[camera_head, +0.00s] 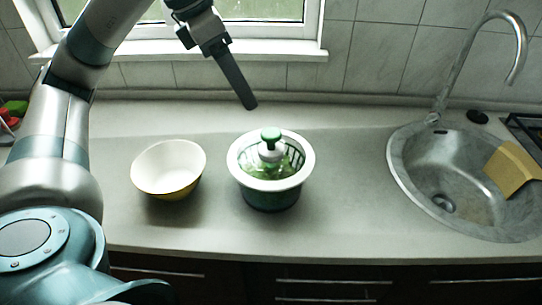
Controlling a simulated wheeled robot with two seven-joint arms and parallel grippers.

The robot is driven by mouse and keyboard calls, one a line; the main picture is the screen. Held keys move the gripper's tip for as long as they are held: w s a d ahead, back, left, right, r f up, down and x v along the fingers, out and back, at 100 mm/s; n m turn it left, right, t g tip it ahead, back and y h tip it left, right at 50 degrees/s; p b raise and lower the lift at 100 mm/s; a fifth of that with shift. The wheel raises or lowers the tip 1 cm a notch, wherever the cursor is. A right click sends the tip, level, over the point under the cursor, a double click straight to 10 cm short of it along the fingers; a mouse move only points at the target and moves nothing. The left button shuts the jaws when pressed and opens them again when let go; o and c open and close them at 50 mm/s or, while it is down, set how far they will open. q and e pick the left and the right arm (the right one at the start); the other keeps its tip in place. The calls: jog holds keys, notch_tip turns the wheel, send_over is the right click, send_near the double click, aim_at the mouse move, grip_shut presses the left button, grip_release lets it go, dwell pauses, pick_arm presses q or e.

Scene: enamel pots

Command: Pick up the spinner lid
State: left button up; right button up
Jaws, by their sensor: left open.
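The salad spinner (272,198) stands on the counter in the middle of the head view. It has a dark green bowl and a wide white rim. The spinner lid (298,176) sits on top, with a green-topped white knob (270,136) standing up at its centre. My left gripper (250,104) is above and behind the spinner, pointing down towards the counter. It is apart from the knob and holds nothing that I can see. Its two fingers overlap from this angle. My right gripper is not in view.
A white and yellow bowl (168,168) stands left of the spinner. A round sink (440,172) with a curved tap (515,62) is at the right, a tan board (512,168) at its edge. The counter between spinner and sink is clear. A window sill is behind.

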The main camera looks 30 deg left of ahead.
pick_arm(q)
send_near(267, 131)
notch_tip(267, 131, down, 2)
jog(key=x, duration=0.2)
jog(key=p+x, duration=0.1)
jog(key=x, duration=0.2)
jog(key=shift+w+d+r+p, duration=0.1)
jog(key=shift+w+r+p, duration=0.1)
jog(key=shift+w+p, duration=0.1)
jog(key=shift+f, duration=0.2)
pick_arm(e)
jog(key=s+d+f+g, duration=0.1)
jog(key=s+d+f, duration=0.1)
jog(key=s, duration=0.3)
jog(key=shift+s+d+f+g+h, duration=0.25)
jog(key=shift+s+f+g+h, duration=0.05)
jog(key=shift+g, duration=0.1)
pick_arm(q)
jog(key=shift+d, duration=0.1)
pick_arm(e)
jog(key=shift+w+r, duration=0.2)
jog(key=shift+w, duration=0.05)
